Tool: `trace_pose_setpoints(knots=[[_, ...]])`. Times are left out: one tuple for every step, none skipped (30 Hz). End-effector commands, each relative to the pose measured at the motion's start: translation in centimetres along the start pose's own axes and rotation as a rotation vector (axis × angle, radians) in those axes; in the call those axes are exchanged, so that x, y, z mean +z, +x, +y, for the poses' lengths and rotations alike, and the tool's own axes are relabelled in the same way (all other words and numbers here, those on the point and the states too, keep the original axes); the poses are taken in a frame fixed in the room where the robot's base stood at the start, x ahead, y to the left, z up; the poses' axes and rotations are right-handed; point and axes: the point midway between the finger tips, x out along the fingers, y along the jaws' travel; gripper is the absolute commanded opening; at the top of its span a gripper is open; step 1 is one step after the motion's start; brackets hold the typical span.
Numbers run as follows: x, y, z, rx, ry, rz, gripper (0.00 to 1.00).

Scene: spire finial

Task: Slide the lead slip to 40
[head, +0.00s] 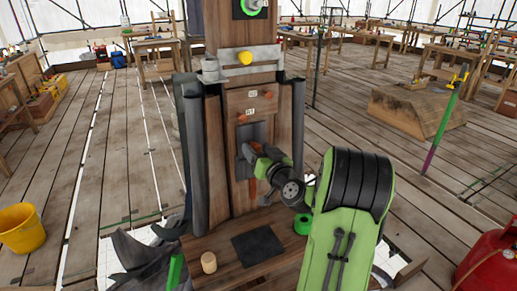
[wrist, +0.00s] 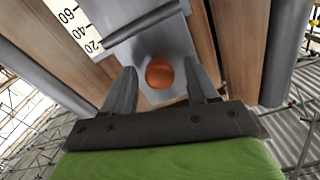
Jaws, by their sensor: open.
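The grey lead slip (wrist: 150,42) shows in the wrist view with a round copper-coloured knob (wrist: 159,72) on it. A raised bar crosses the slip, and its left end lies near the 20 on a white scale (wrist: 78,25) marked 20, 40 and 60. My gripper (wrist: 161,76) is open, with one finger on each side of the knob; whether either touches it I cannot tell. In the head view my gripper (head: 249,152) reaches into a recess in the front of the wooden spire post (head: 220,150), and my arm hides the slip there.
Two copper-coloured pegs (head: 268,94) with small labels sit above the recess. Dark sheets (head: 192,150) hang along the post's sides. A wooden cylinder (head: 209,262) and a dark mat (head: 258,246) lie on the base. A yellow bucket (head: 22,228) stands left and a red container (head: 488,262) right.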

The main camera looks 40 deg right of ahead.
Motion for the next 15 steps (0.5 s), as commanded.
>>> trace_pose_setpoints(knots=[[0.05, -0.02, 0.02, 0.0, 0.0, 0.0, 0.58], [0.06, -0.03, 0.02, 0.0, 0.0, 0.0, 0.58], [0.06, -0.04, 0.03, 0.0, 0.0, 0.0, 0.57], [0.06, -0.04, 0.03, 0.0, 0.0, 0.0, 0.52], [0.06, -0.05, 0.03, 0.0, 0.0, -0.001, 0.48], [0.06, -0.05, 0.03, 0.0, 0.0, -0.001, 0.42], [0.06, -0.06, 0.03, 0.0, 0.0, -0.001, 0.37], [0.06, -0.06, 0.03, 0.0, 0.0, -0.001, 0.32], [0.06, -0.06, 0.03, 0.0, 0.0, -0.001, 0.26], [0.06, -0.07, 0.04, 0.0, 0.0, -0.001, 0.22], [0.06, -0.07, 0.04, 0.0, 0.0, -0.001, 0.17], [0.06, -0.07, 0.04, 0.0, 0.0, -0.001, 0.11], [0.06, -0.07, 0.04, 0.0, 0.0, -0.001, 0.06], [0.06, -0.08, 0.04, 0.0, 0.0, -0.001, 0.02], [0.06, -0.08, 0.04, 0.0, 0.0, -0.001, 0.0]])
